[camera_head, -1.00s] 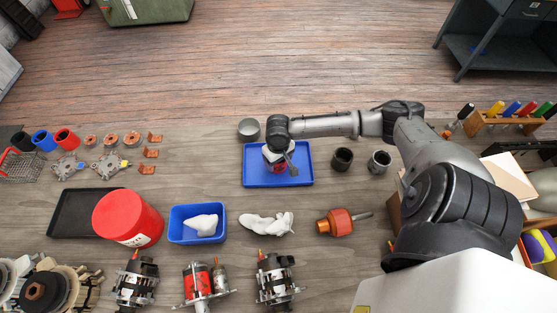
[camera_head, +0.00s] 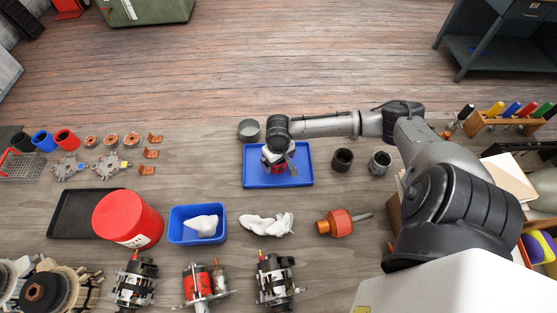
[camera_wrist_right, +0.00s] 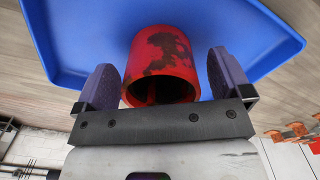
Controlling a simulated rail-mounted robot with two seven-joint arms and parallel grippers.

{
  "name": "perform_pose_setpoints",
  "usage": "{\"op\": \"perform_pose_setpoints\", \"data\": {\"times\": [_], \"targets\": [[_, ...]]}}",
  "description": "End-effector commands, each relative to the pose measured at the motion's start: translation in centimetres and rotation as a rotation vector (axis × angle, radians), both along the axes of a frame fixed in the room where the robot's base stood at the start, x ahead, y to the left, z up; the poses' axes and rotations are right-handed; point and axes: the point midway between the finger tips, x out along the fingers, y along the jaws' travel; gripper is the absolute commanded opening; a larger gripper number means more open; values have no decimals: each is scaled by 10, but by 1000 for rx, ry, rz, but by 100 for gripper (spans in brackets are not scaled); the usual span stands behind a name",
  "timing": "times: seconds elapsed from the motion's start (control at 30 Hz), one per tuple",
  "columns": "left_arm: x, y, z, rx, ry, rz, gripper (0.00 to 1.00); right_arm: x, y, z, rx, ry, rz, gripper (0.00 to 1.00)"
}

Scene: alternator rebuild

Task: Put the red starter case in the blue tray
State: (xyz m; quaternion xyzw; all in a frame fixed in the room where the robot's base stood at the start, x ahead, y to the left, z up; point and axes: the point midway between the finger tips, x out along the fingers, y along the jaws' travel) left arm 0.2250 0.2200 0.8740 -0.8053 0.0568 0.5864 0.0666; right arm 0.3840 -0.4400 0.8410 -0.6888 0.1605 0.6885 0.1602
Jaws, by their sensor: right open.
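The red starter case (camera_wrist_right: 160,58), a scuffed hollow cylinder with dark patches, is at the blue tray (camera_wrist_right: 75,45) in the right wrist view. In the head view only a bit of the red case (camera_head: 278,169) shows under my right gripper (camera_head: 279,160), within the outline of the blue tray (camera_head: 302,179). My right gripper's jaws (camera_wrist_right: 160,72) are open, one finger on each side of the case with a gap on both sides. My left gripper is not in view.
Dark cups (camera_head: 342,159) stand right of the tray, and a grey ring (camera_head: 249,130) is behind it. A blue bin (camera_head: 197,238), white cloth (camera_head: 266,224) and orange rotor (camera_head: 340,222) lie in front. Another red cylinder (camera_head: 66,139) stands at far left.

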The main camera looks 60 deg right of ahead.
Motion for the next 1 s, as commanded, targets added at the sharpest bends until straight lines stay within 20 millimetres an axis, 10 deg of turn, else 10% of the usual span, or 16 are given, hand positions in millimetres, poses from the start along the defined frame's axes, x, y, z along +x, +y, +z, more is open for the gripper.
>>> {"op": "perform_pose_setpoints", "data": {"times": [0.6,1.0], "targets": [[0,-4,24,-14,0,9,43,1,0,102,0,-1,-1,96],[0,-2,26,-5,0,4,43,0,0,119,1,0,-2,96]]}}
